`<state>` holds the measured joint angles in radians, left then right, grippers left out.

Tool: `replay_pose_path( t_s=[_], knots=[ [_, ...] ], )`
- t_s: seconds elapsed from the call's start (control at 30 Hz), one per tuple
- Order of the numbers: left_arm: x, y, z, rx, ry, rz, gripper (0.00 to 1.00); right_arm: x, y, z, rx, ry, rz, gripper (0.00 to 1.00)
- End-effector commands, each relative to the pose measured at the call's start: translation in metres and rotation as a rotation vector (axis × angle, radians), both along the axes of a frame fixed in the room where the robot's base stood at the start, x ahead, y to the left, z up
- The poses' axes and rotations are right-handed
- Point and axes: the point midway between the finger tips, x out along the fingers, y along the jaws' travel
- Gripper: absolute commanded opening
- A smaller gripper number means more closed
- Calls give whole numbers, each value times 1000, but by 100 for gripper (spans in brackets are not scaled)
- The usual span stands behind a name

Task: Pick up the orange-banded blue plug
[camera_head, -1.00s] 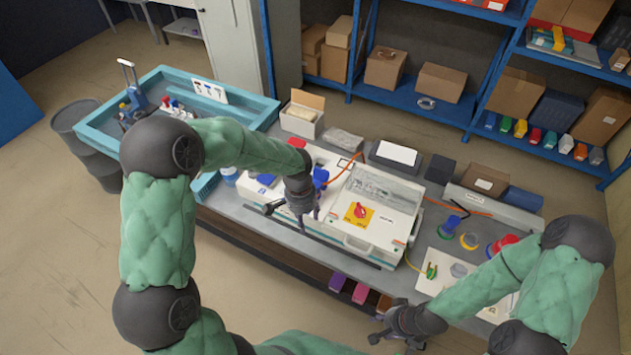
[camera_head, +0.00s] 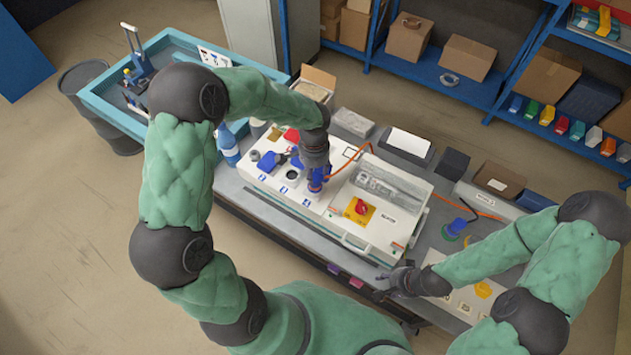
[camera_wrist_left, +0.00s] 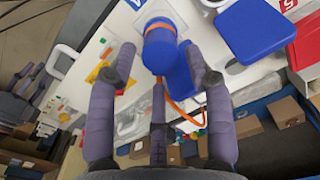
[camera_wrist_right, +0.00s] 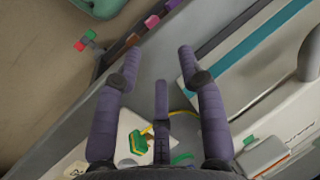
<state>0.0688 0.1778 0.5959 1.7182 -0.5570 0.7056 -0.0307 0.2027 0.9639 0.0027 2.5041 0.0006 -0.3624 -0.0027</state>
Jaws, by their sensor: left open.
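A blue plug (camera_head: 317,178) stands at the white socket box (camera_head: 345,225), beside the panel with the red switch. In the left wrist view the blue plug (camera_wrist_left: 160,50) shows a rounded blue body, with an orange cable passing near it.
Open socket lids, one red (camera_head: 292,135), are up on the box near my left gripper. A teal-rimmed tray table (camera_head: 180,38) is at the left. Blue shelves (camera_head: 470,95) stand behind.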

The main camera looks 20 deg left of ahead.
Motion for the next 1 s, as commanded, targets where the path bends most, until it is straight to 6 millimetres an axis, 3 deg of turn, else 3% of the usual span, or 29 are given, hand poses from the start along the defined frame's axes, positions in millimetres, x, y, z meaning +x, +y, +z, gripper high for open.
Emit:
replay_pose_path(
  t_s=[0.27,0.53,0.87,1.0],
  knots=[
    [-1,0,-20,-1,1,0,52,1,0,1,0,-1,0,40],
    [-3,-1,-56,-1,1,0,52,1,0,2,0,-1,0,40],
    [-2,0,-63,-1,-2,0,52,1,0,2,0,-1,0,40],
    [-2,0,-63,-1,-2,0,18,1,0,2,0,-1,0,40]
  ],
)
